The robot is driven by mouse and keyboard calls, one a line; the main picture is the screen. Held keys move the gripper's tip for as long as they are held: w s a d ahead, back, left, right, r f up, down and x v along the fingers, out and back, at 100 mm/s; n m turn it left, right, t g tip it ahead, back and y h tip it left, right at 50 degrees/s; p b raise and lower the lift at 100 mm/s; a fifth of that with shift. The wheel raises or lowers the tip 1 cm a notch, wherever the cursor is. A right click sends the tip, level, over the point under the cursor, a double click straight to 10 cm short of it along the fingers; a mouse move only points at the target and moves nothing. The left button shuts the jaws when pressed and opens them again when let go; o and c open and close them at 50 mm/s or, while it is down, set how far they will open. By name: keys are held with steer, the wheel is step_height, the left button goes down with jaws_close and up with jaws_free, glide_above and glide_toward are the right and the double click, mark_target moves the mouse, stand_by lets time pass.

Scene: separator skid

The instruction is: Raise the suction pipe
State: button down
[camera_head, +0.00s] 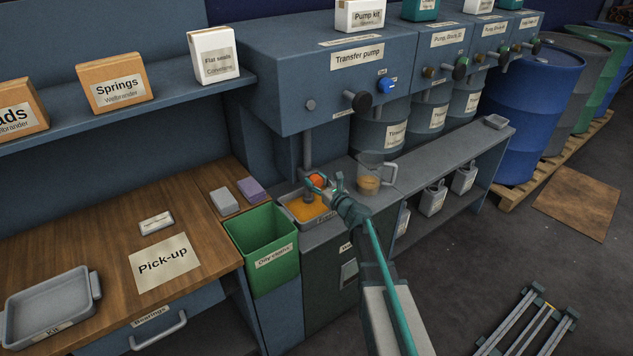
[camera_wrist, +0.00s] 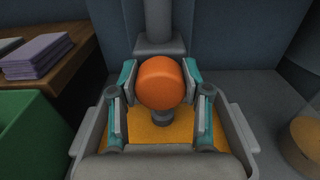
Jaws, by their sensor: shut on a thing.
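The suction pipe (camera_head: 307,150) is a grey vertical tube that hangs below the blue transfer pump box (camera_head: 357,65). In the wrist view the pipe (camera_wrist: 158,18) comes down behind an orange round knob (camera_wrist: 161,82). My gripper (camera_head: 327,186) is at the knob, and in the wrist view its teal-backed fingers (camera_wrist: 161,90) stand on either side of the knob, shut on it. Below is a grey tray (camera_head: 298,214) with orange-yellow liquid (camera_wrist: 143,134). The pipe's lower end is hidden behind the knob and its holder.
A clear jug (camera_head: 371,174) with amber liquid stands just right of my gripper. A green bin (camera_head: 262,248) is to the left, with grey and purple pads (camera_head: 251,188) behind it.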

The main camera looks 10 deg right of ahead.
step_height(320, 180, up, 18)
steer(key=p, duration=0.7)
steer(key=shift+w+p, duration=0.3)
steer(key=shift+p, duration=0.05)
steer(key=c, duration=0.7)
jaws_free()
steer(key=shift+a, duration=0.1)
steer(key=shift+c, duration=0.2)
steer(key=shift+o, duration=1.1)
steer(key=shift+a+f, duration=0.1)
steer(key=shift+f, duration=0.05)
steer(key=shift+s+f, duration=0.1)
steer(key=v, duration=1.2)
